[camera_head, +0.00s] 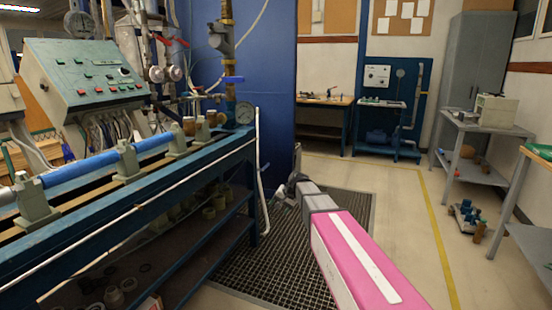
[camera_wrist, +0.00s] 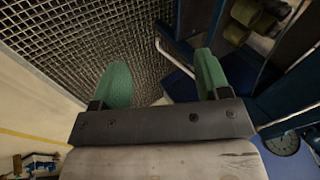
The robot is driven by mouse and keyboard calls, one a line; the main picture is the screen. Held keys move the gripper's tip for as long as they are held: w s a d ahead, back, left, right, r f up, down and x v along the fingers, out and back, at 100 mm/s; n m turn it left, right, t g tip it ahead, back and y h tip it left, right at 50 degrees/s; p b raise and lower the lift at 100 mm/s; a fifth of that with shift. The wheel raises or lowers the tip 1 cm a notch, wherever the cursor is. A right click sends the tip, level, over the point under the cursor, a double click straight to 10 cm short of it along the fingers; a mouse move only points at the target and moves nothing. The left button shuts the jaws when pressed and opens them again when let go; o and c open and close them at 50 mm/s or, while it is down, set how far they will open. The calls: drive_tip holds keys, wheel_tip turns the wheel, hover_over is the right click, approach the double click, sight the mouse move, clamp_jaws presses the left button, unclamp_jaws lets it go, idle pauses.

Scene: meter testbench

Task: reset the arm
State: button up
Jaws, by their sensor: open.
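My arm reaches forward from the lower right in the head view, with a pink link and a grey end. My gripper (camera_head: 284,190) is in front of the right end of the blue bench, above the floor grating. In the wrist view, the two green fingers of my gripper (camera_wrist: 160,85) stand wide apart with nothing between them. The dark metal grating (camera_wrist: 70,45) lies below and beyond the fingers. My gripper appears clear of the bench, though the exact gap cannot be told.
The blue meter bench (camera_head: 150,205) with a blue pipe (camera_head: 95,170) and a green control panel (camera_head: 85,78) fills the left. A grey table (camera_head: 480,125) stands at right. The floor (camera_head: 390,195) between is mostly clear.

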drive_tip(key=s+d+f+n+g+h, duration=0.1)
drive_tip(key=s+d+f, duration=0.3)
drive_tip(key=s, duration=0.5)
drive_tip(key=s+d+f+n+g+h, duration=0.1)
drive_tip(key=s+d+f+h, duration=0.1)
drive_tip(key=s+d+f, duration=0.2)
drive_tip(key=s+d+f+n+g+h, duration=0.1)
drive_tip(key=s+d+f, duration=0.3)
drive_tip(key=s+d, duration=0.5)
drive_tip(key=s+h, duration=0.1)
drive_tip(key=s, duration=0.4)
drive_tip(key=shift+d+g, duration=0.15)
drive_tip(key=shift+g, duration=0.15)
drive_tip(key=shift+w, duration=0.1)
